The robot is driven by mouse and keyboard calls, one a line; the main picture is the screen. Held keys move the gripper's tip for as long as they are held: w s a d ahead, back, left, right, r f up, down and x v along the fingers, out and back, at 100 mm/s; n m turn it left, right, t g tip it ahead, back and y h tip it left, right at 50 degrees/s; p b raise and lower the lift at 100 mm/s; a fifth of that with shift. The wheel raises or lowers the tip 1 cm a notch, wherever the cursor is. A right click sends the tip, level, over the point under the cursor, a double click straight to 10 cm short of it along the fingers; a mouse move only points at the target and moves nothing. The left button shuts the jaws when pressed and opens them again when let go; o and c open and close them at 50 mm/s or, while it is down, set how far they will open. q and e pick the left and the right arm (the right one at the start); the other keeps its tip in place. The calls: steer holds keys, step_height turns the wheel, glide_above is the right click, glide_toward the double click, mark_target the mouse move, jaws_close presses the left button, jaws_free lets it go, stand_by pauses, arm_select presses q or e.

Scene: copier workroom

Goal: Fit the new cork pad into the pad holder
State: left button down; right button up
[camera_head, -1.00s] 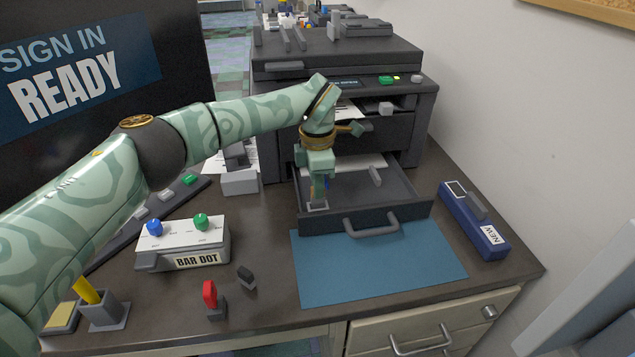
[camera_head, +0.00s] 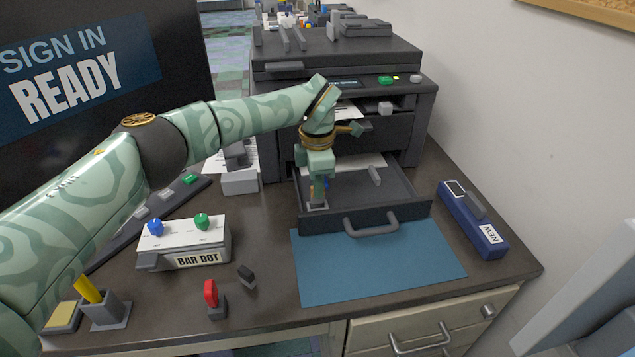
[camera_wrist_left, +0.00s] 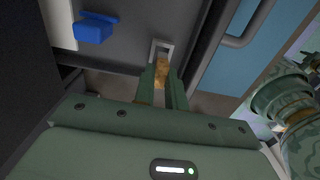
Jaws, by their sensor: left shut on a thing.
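My left gripper (camera_head: 318,192) points down into the front left corner of the open copier drawer (camera_head: 415,211). In the left wrist view it is shut on the tan cork pad (camera_wrist_left: 161,76), which sits between its fingers. The pad holder (camera_head: 316,206), a small pale grey frame, is on the drawer floor at that corner. In the left wrist view the holder (camera_wrist_left: 163,43) shows just beyond the fingertips, with the pad's end at its opening. I cannot tell how far the pad is inside. My right gripper is not in view.
A blue piece (camera_wrist_left: 90,29) lies in the drawer beside the gripper. A blue mat (camera_head: 375,268) lies in front of the drawer handle (camera_head: 371,228). A blue box marked NEW (camera_head: 470,220) stands right. The BAR DOT box (camera_head: 184,245) stands left.

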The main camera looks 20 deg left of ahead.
arm_select(q)
steer(key=shift+f+b, duration=0.3)
steer(key=shift+f, duration=0.95)
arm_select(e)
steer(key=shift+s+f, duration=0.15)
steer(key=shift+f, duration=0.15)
arm_select(q)
steer(key=c, duration=1.4)
jaws_free()
steer(key=shift+o, duration=0.2)
step_height(320, 180, up, 16)
steer(key=p, duration=0.4)
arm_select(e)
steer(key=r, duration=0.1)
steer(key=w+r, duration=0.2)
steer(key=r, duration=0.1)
arm_select(q)
steer(key=shift+r, duration=0.1)
